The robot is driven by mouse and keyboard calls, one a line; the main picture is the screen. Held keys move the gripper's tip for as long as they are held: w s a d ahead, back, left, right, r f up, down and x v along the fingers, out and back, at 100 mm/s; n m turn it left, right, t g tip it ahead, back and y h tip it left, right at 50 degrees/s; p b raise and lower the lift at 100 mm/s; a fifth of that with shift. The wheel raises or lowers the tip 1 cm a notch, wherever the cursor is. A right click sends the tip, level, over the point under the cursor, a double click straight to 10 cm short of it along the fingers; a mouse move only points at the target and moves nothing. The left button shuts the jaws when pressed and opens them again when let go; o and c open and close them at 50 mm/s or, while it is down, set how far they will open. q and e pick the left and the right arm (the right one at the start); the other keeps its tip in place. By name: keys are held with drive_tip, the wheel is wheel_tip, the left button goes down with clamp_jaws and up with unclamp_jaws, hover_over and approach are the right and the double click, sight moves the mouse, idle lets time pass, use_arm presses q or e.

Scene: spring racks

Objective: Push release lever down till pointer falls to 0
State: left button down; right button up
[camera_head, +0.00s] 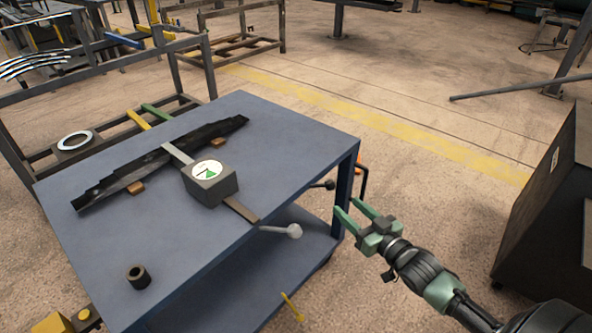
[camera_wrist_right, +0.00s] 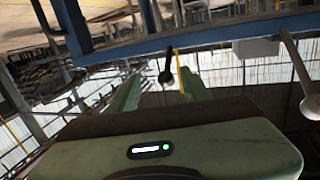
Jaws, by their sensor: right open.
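A dark gauge box (camera_head: 210,184) with a white dial (camera_head: 208,169) sits on the blue table; a green patch shows on the dial, but the pointer's reading is too small to tell. A lever with a grey ball end (camera_head: 294,231) sticks out from the table's front side. A second lever with a black knob (camera_head: 329,184) sticks out farther right; I cannot tell which is the release lever. My green right gripper (camera_head: 346,204) is open and empty, apart from both. In the right wrist view, the black knob (camera_wrist_right: 165,77) appears between the fingers and the grey ball (camera_wrist_right: 311,107) at the right edge.
A dark leaf spring (camera_head: 165,163) lies across the blue table (camera_head: 285,135) on small blocks. A short dark cylinder (camera_head: 138,277) stands near the table's left corner. A dark cabinet (camera_head: 550,205) stands at the right. Open floor lies behind the gripper.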

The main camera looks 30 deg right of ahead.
sight(330, 183)
drive_tip(key=shift+w+a+r+y, duration=0.2)
drive_tip(key=shift+w+r+y, duration=0.2)
drive_tip(key=shift+w+r, duration=0.6)
use_arm(q)
drive_tip(key=shift+w+d+r+b, duration=0.15)
drive_tip(key=shift+w+r+b, duration=0.4)
drive_tip(key=shift+w+r, duration=0.45)
use_arm(e)
drive_tip(key=shift+w+a, duration=0.15)
drive_tip(key=shift+w, duration=0.95)
drive_tip(key=shift+w+a, duration=0.2)
drive_tip(key=shift+w, duration=0.9)
drive_tip(key=shift+w+a, duration=0.15)
drive_tip(key=shift+w, duration=0.95)
clamp_jaws()
use_arm(q)
drive_tip(key=shift+f, duration=0.1)
